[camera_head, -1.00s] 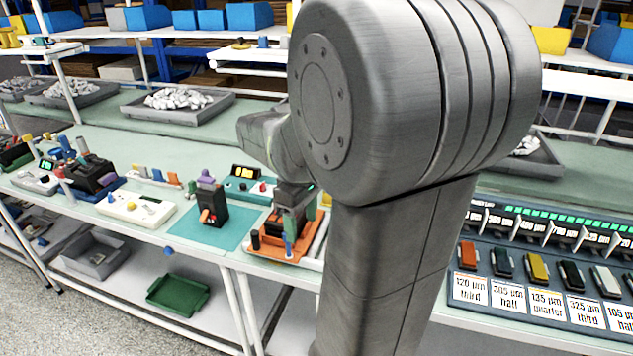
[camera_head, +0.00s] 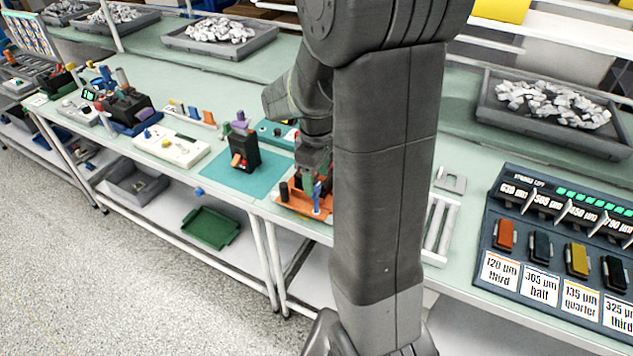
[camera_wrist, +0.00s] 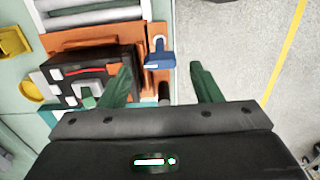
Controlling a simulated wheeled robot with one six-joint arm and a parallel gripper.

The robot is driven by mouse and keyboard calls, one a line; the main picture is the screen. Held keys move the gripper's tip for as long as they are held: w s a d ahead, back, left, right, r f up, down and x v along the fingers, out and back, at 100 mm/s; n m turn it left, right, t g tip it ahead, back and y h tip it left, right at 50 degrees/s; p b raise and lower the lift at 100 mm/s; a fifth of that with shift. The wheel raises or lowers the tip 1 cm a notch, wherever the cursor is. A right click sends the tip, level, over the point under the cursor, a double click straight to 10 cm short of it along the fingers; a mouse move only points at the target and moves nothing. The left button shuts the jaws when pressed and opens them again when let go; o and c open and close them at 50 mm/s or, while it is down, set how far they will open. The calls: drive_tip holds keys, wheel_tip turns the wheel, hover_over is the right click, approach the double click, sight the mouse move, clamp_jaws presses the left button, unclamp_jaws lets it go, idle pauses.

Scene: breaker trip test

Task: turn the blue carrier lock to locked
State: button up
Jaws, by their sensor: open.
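The blue carrier lock (camera_wrist: 159,60) is a small lever on the edge of the orange carrier (camera_wrist: 110,32) in the wrist view. It also shows as a blue upright piece in the head view (camera_head: 317,196). A black breaker (camera_wrist: 88,72) sits in the carrier, to the left of the lock. My gripper (camera_wrist: 162,70) is open, its two green fingers spread to either side of the lock in the picture. The left finger overlaps the breaker in view. I cannot tell the height of the fingertips above the lock. In the head view my arm hides part of the carrier.
A black device (camera_head: 243,150) stands on a teal mat (camera_head: 222,172) left of the carrier. A yellow bowl-like part (camera_wrist: 30,90) lies left of the breaker in the wrist view. A rack of labelled pieces (camera_head: 492,232) is at right. Floor (camera_wrist: 235,60) lies beyond the table edge.

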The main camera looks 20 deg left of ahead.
sight(316, 187)
drive_tip(key=shift+f, duration=1.5)
drive_tip(key=c, duration=1)
